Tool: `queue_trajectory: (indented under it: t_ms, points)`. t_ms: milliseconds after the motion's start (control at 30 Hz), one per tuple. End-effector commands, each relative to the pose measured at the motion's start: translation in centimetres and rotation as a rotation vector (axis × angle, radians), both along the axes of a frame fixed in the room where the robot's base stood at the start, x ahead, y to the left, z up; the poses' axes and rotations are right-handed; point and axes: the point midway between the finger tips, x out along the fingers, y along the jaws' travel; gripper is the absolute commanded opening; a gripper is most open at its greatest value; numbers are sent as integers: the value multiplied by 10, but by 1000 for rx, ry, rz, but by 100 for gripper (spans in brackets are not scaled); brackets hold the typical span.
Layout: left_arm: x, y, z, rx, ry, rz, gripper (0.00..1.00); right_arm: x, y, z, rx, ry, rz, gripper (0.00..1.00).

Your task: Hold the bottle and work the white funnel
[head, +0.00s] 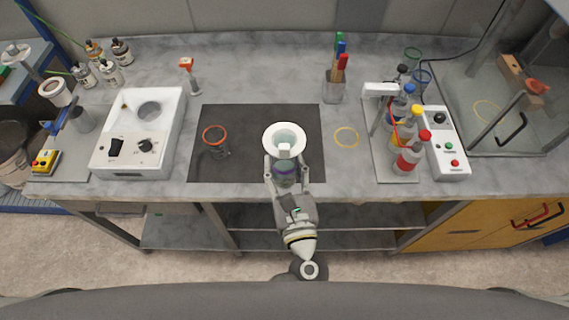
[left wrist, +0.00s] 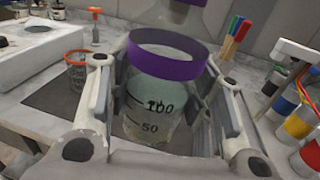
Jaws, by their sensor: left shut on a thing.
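The bottle (left wrist: 150,105) is clear with a purple collar and marks reading 100 and 50. My left gripper (head: 285,176) is shut around the bottle's sides over the dark mat; in the left wrist view its fingers flank the bottle. The white funnel (head: 270,137), a wide white ring with a pale glassy middle, sits above and just beyond the bottle. A pale grey piece above the collar in the left wrist view may be its lower part. Whether funnel and bottle touch cannot be told. My right gripper is not in view.
An orange-rimmed glass beaker (head: 217,140) stands on the dark mat (head: 240,118) to the left. Several colour-capped bottles (head: 408,155) stand further right. A white device (head: 137,140) is at left. The mat's back is clear.

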Motion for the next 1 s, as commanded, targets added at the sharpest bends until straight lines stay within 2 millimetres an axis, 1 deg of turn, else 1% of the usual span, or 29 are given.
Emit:
queue_trajectory:
  t_ms: [1000]
  points:
    - [59,0,-53,0,-2,1,26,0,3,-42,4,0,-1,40]
